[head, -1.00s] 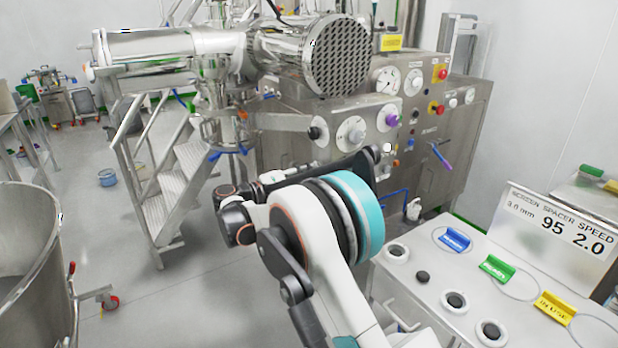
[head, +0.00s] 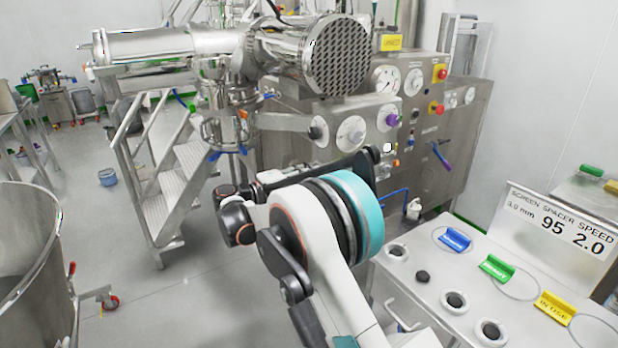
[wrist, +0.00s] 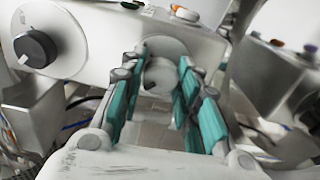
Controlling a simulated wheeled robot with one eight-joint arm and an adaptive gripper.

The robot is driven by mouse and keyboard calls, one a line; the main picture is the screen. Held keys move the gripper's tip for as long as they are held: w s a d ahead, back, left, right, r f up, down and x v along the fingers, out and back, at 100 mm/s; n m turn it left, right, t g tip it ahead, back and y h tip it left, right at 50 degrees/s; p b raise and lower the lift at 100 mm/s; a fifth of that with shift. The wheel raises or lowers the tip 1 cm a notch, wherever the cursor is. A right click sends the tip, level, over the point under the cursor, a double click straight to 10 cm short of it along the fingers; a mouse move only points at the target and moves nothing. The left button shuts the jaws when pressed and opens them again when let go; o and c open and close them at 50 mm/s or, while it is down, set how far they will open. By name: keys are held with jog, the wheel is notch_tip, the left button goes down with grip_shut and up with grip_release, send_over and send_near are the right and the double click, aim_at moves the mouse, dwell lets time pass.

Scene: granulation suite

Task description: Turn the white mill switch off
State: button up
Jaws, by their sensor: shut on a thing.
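The white mill switch (head: 351,133) is a round white knob on a pale round plate, in the middle of the steel control box's front. In the wrist view the white knob (wrist: 160,76) sits between the teal-padded fingers of my gripper (wrist: 160,88), which is shut on it. A dark mark shows low on the knob; its exact setting is not clear. A black knob (wrist: 36,48) on its own pale plate is to the left. In the head view my arm's own links hide my gripper.
A purple knob (head: 391,119) is right of the white switch on the same box (head: 335,110). Red buttons and gauges are on the cabinet (head: 440,130) behind. A steel bench (head: 425,295) with colored tags stands at the right, steps (head: 170,190) at the left.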

jog(key=o, duration=1.1)
jog(key=v, duration=1.2)
